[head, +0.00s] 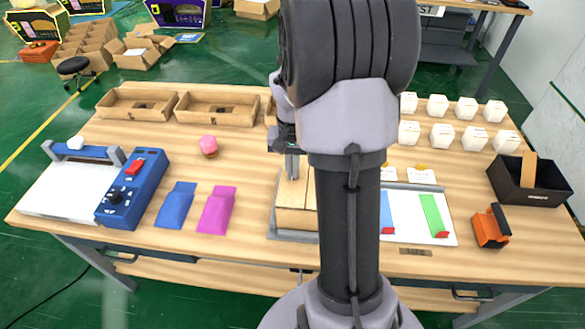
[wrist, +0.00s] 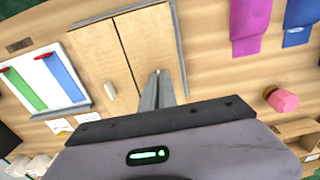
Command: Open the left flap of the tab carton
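The tab carton (wrist: 101,50) is a light brown box with two top flaps meeting at a dark seam. In the head view, the carton (head: 295,218) is partly hidden by my arm. The left flap (wrist: 149,36) is on the right in the wrist view and lies flat. A small pale tab (wrist: 110,89) stands on the other flap. My gripper (wrist: 158,76) is at the near end of the left flap, its fingers close together with a pale bit, apparently that flap's tab, between the tips. My gripper (head: 291,166) also shows above the carton's far end.
The carton sits on a grey tray (head: 274,231). Blue (head: 176,205) and magenta (head: 216,210) pouches lie to the left. A white board (head: 440,238) with coloured strips is to the right. Open cardboard trays (head: 218,122) stand behind.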

